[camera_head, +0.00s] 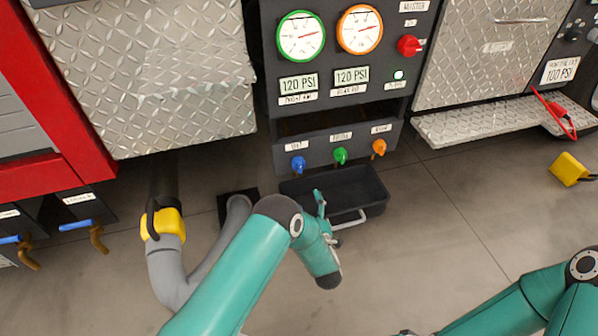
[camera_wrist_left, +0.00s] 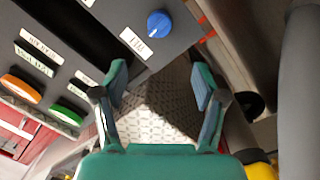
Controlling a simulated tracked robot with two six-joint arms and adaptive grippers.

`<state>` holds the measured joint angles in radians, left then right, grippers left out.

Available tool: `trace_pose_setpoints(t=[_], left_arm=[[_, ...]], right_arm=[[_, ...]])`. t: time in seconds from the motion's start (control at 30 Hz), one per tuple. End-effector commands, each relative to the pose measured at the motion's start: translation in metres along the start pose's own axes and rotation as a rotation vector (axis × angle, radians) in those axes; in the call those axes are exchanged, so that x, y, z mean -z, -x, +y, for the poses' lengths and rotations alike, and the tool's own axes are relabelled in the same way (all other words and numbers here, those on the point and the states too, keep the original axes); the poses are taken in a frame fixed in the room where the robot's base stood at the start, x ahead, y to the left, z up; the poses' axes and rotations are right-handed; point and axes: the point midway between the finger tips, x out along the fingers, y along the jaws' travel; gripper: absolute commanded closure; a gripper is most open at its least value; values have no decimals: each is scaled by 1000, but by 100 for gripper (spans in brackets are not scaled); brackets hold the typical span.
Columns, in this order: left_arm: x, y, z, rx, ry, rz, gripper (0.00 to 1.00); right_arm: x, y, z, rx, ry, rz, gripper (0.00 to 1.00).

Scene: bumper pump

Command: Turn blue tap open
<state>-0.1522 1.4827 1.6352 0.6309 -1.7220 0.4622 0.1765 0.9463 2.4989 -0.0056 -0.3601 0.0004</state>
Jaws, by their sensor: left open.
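The blue tap (camera_head: 298,165) is a small knob at the left of a row on the panel's lower face. It also shows in the left wrist view as a blue knob (camera_wrist_left: 159,24) above its label. My left gripper (camera_head: 321,203) is in front of and below the panel, over the black tray. In the left wrist view its two fingers (camera_wrist_left: 160,84) are spread, with nothing between them, and the blue knob is beyond the tips, apart from them. My right arm shows at the bottom right, but its gripper cannot be made out.
A green tap (camera_head: 340,155) and an orange tap (camera_head: 379,147) stand right of the blue one. A black tray (camera_head: 370,188) with a handle is below. A grey hose with a yellow collar (camera_head: 162,224) is left. Blue-handled valves (camera_head: 80,225) are far left.

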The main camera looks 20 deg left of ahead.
Motion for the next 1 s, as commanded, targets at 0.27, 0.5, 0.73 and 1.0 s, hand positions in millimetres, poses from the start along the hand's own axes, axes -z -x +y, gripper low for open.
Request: trace_pose_setpoints(t=[0.27,0.5,0.73,1.0], left_arm=[[-2,-57,-4,1,3,3,29],[-2,-108,-4,1,1,3,29],[-2,-140,-2,1,-1,-1,29],[-1,-150,0,0,-2,-3,29]], right_arm=[[0,-24,8,0,0,0,100],[0,-43,16,0,0,0,100],[0,-55,20,0,0,0,100],[0,-57,21,0,0,0,100]])
